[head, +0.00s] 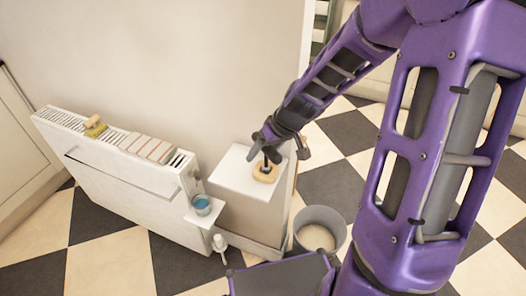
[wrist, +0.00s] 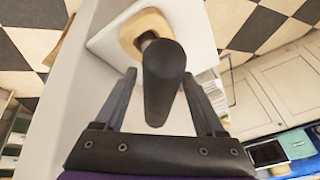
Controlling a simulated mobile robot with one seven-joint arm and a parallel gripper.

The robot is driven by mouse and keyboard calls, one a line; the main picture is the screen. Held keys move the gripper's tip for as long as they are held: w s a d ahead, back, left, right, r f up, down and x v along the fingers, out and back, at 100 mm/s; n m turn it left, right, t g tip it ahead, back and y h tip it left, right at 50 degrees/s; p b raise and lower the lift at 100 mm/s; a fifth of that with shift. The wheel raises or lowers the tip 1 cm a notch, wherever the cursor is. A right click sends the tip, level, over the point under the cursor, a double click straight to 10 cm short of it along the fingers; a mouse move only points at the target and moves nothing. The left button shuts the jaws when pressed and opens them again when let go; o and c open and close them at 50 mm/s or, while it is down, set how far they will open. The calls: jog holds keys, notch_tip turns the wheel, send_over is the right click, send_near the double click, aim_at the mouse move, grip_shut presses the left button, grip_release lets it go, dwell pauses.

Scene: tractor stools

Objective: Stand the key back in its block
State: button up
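The key is a dark, thick-handled piece (wrist: 164,75) that fills the middle of the wrist view. Its narrow end overlaps the tan wooden block (wrist: 139,22) and appears to be in its opening; the exact seating is hidden by the handle. In the head view the block (head: 265,173) sits on a white cabinet top, with a bit of the dark key (head: 266,162) above it. My gripper (head: 278,152) is just above the block. In the wrist view its fingers (wrist: 159,74) are spread on either side of the key, with a gap visible at the left.
The white cabinet top (head: 237,178) is otherwise clear. A white radiator (head: 130,190) to the left carries a yellow sponge-like item (head: 95,127) and a ribbed pinkish item (head: 147,148). A blue-topped cup (head: 201,205) stands on a small ledge. A grey bin (head: 320,220) stands on the checkered floor.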

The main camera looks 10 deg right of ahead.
jog(key=shift+r, duration=0.1)
jog(key=p+v, duration=0.3)
jog(key=v, duration=1.4)
jog(key=shift+r, duration=0.15)
